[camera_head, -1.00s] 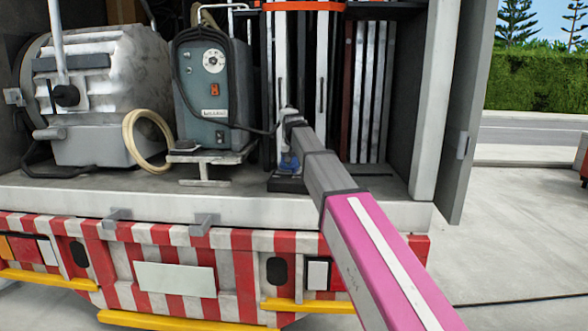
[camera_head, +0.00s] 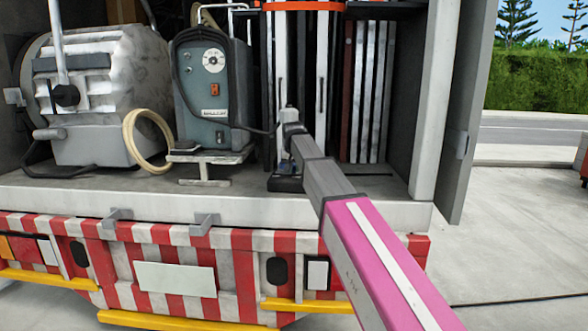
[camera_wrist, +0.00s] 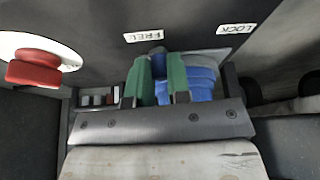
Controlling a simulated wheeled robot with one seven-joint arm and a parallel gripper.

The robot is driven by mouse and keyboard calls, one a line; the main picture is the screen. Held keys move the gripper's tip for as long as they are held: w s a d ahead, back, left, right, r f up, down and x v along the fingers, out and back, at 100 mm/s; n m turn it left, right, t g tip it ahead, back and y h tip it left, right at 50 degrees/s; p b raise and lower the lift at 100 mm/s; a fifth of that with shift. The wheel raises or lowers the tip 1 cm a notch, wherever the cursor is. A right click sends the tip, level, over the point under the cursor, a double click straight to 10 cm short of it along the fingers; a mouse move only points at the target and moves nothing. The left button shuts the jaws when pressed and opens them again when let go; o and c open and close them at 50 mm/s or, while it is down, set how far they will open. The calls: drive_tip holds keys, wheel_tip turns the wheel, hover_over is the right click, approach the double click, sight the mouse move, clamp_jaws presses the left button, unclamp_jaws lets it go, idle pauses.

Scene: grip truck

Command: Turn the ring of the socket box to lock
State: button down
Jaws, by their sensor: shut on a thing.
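In the wrist view, the blue ring (camera_wrist: 203,82) of the socket box (camera_wrist: 100,45) sits below a dark grey face. A FREE label (camera_wrist: 143,36) is at upper middle and a LOCK label (camera_wrist: 237,28) at upper right. My gripper (camera_wrist: 160,72) has green fingers, shut on a blue part of the ring. That part stands under FREE, left of LOCK. The rest of the ring shows to the right of the right finger. In the head view, a bit of blue (camera_head: 286,168) shows by my arm's far end; the fingers are hard to make out there.
A red button on a white base (camera_wrist: 35,60) is at left in the wrist view. In the head view, a grey machine (camera_head: 205,90) with a coiled hose stands left of my arm on the truck bed (camera_head: 120,195). Upright panels (camera_head: 370,90) stand at right.

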drive_tip(key=shift+s+a+m+h, duration=0.1)
drive_tip(key=shift+a+m+h, duration=0.3)
drive_tip(key=shift+a+m, duration=0.5)
drive_tip(key=shift+s+a+m+h, duration=0.1)
drive_tip(key=shift+a+m+h, duration=0.4)
drive_tip(key=shift+m, duration=0.7)
drive_tip(key=shift+a, duration=0.1)
drive_tip(key=c, duration=1.1)
unclamp_jaws()
drive_tip(key=shift+o, duration=0.2)
drive_tip(key=v, duration=1)
drive_tip(key=shift+r, duration=0.45)
drive_tip(key=shift+c, duration=0.3)
